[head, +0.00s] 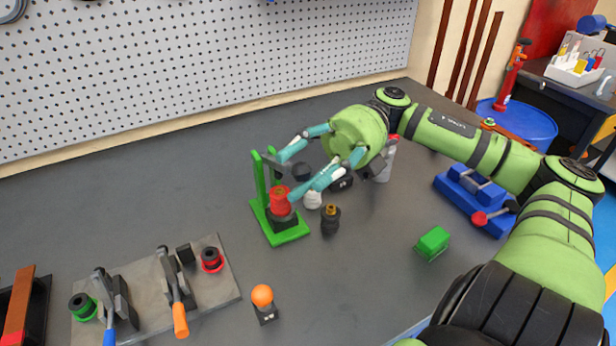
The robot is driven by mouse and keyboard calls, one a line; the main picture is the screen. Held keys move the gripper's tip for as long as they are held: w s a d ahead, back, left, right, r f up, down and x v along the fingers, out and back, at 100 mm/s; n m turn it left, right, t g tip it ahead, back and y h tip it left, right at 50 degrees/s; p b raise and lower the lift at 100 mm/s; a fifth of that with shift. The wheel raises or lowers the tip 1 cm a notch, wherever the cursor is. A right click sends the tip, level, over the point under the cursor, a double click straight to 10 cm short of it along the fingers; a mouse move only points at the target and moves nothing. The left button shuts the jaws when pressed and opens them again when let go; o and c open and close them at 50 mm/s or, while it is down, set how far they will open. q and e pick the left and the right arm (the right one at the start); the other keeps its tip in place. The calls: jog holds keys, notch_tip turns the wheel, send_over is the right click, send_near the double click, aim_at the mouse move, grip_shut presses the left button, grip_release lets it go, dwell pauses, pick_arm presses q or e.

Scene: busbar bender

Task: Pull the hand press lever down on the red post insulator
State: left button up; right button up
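The green hand press (262,178) stands upright on its green base at the middle of the workbench. The red post insulator (280,201) sits upright on a black block on that base. A dark round knob (302,172), perhaps the end of the press lever, shows between my fingers; the lever itself is mostly hidden. My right gripper (288,177) reaches in from the right with its two teal fingers spread wide. One fingertip is near the top of the press, the other in front of the insulator; contact cannot be told. My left gripper is out of view.
A dark insulator (330,220) and a white part (313,199) stand just right of the press. A grey plate (205,290) with toggle clamps lies front left. An orange-knobbed part (263,300), a green block (433,241) and a blue vise (475,200) stand around.

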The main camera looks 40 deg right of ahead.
jog(key=d+f+b, duration=0.1)
jog(key=d+b, duration=0.1)
jog(key=d, duration=0.6)
jog(key=shift+w+f, duration=0.35)
jog(key=shift+w, duration=0.05)
dwell(0.5)
